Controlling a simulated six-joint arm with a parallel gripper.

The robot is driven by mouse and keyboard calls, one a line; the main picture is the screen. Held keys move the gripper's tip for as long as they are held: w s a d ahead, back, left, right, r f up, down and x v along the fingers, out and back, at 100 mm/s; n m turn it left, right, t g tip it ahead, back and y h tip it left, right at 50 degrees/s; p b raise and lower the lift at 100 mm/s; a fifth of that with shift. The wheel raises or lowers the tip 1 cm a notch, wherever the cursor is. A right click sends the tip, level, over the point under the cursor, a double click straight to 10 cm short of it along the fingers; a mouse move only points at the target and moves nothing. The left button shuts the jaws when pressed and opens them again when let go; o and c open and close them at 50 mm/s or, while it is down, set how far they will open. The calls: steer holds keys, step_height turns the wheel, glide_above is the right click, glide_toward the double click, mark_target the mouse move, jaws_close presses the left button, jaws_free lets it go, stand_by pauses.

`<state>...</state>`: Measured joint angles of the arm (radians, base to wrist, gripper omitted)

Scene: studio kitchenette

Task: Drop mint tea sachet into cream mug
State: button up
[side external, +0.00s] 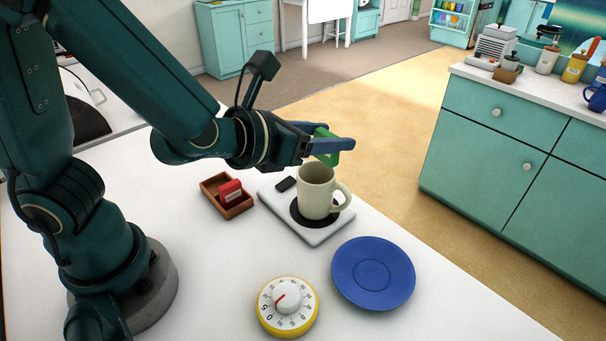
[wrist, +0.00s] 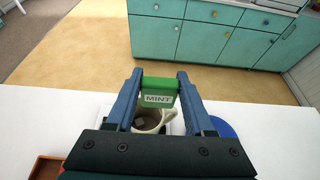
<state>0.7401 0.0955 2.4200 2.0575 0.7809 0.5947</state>
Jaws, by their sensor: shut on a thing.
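A green sachet (wrist: 158,90) labelled MINT is held between the blue fingers of my gripper (wrist: 160,84). In the side external view my gripper (side external: 327,146) is shut on the sachet (side external: 328,156), just above the cream mug's rim. The cream mug (side external: 316,192) stands upright on a white square warmer (side external: 277,206) with a dark round plate. In the wrist view the mug (wrist: 168,114) is below the sachet and partly hidden by it and by my gripper. Something small and pale shows inside the mug; I cannot tell what it is.
A small wooden tray (side external: 213,186) with a red sachet (side external: 230,191) lies left of the warmer. A blue saucer (side external: 350,282) and a yellow-rimmed timer (side external: 268,318) are in front. The counter's right front is clear.

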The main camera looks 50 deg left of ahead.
mark_target(323, 136)
steer(key=o, duration=1.4)
steer(key=shift+c, duration=0.2)
steer(key=shift+v, duration=2.05)
steer(key=shift+s+r, duration=0.25)
steer(key=shift+s, duration=0.25)
